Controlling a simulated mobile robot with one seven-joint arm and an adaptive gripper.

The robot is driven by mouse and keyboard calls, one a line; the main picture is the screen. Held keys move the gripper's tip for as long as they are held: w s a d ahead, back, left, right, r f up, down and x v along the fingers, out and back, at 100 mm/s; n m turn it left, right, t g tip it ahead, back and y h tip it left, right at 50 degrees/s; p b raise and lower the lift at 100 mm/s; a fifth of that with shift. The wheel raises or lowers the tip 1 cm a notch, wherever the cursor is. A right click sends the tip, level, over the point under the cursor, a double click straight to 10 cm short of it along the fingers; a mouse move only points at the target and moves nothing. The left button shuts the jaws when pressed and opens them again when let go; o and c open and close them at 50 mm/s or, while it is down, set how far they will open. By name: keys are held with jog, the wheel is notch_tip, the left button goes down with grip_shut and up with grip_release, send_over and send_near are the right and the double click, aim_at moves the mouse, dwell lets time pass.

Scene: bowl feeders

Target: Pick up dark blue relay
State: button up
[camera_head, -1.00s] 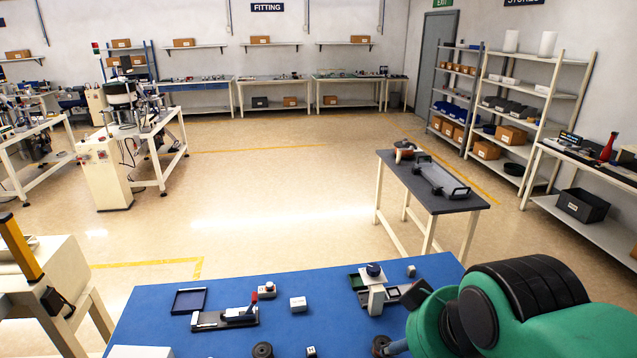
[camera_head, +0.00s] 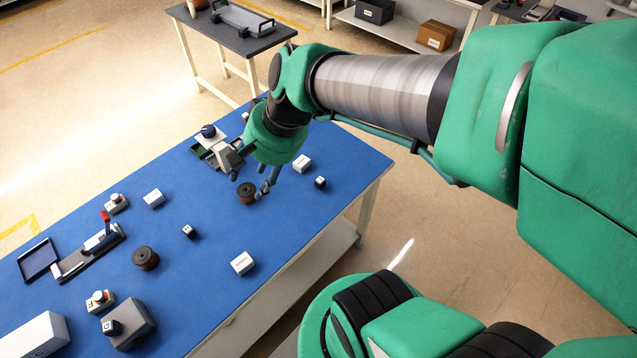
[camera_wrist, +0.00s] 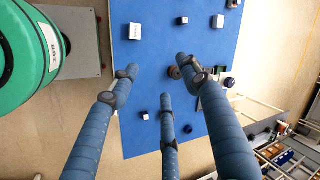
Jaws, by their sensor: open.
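A small dark blue cube with a pale top, which looks like the dark blue relay (camera_head: 320,183), sits on the blue table near its right end. A small cube in the wrist view (camera_wrist: 145,116), left of the middle finger, appears to be the same one. A darker, near-black cube (camera_head: 189,232) of similar size lies farther left. My gripper (camera_head: 258,186) is open above the table, over the brown spool (camera_head: 247,195) and left of the dark blue relay. Its three fingers point down and hold nothing.
A white box (camera_head: 302,163) stands close beside the relay, and another white box (camera_head: 242,263) lies near the front edge. A device with a dark knob (camera_head: 209,133) stands behind my gripper. The blue table (camera_head: 215,285) is bare around the near-black cube.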

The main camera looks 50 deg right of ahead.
jog(key=w+d+f+m+t+y, duration=0.1)
jog(key=w+d+f+m+t, duration=0.3)
jog(key=d+f+m, duration=1.05)
jog(key=s+d+f+m+h+b, duration=0.1)
jog(key=s+d+f+m+h, duration=0.2)
jog(key=d+f+m, duration=0.9)
jog(key=s+d+f, duration=0.2)
jog(key=s+d, duration=0.1)
jog(key=d, duration=0.1)
jog(key=shift+s+d+t, duration=0.2)
jog(key=shift+d+t, duration=0.1)
jog(key=shift+t, duration=0.1)
jog(key=shift+m, duration=0.25)
jog(key=b, duration=0.3)
send_near(323, 181)
jog(key=shift+x, duration=1.75)
jog(key=shift+w+a+f, duration=0.1)
jog(key=shift+a, duration=0.1)
jog(key=shift+b+x, duration=0.65)
jog(key=shift+x, duration=1.8)
